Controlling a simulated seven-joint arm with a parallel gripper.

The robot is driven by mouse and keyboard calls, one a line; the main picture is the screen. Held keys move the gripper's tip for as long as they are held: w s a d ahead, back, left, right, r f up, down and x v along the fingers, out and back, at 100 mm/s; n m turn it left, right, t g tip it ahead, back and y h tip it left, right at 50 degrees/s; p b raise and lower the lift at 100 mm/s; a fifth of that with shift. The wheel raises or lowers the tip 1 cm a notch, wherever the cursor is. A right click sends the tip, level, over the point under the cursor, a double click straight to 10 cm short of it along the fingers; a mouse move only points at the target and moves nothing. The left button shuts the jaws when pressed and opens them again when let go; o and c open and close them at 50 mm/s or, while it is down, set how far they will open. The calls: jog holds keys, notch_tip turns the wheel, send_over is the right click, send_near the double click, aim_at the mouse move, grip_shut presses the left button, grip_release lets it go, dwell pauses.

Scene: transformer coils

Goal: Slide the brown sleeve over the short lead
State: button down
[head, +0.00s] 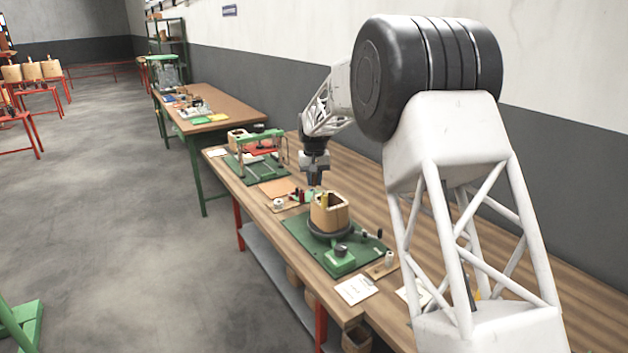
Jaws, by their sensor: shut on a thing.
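My gripper (314,180) points down above the bench, just behind and left of a tan coil (330,214) in the picture. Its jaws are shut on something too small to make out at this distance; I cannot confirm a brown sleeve. The coil stands upright on a dark round disc (329,234) over a green base plate (320,249). A dark opening and a small yellowish upright piece (325,199) show at its top. I cannot tell which piece is the short lead. The fingertips appear apart from the coil.
Small red and dark items (300,196) lie on the bench beside the coil. A green-framed fixture (260,136) stands further back. A green block with a knob (340,261) and a white paper (356,290) are in front. Bare wooden bench top (375,195) lies right of the coil.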

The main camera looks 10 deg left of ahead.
jog(key=shift+f, duration=2.05)
dwell(1.8)
jog(key=c, duration=0.5)
grip_release()
jog(key=shift+r, duration=4)
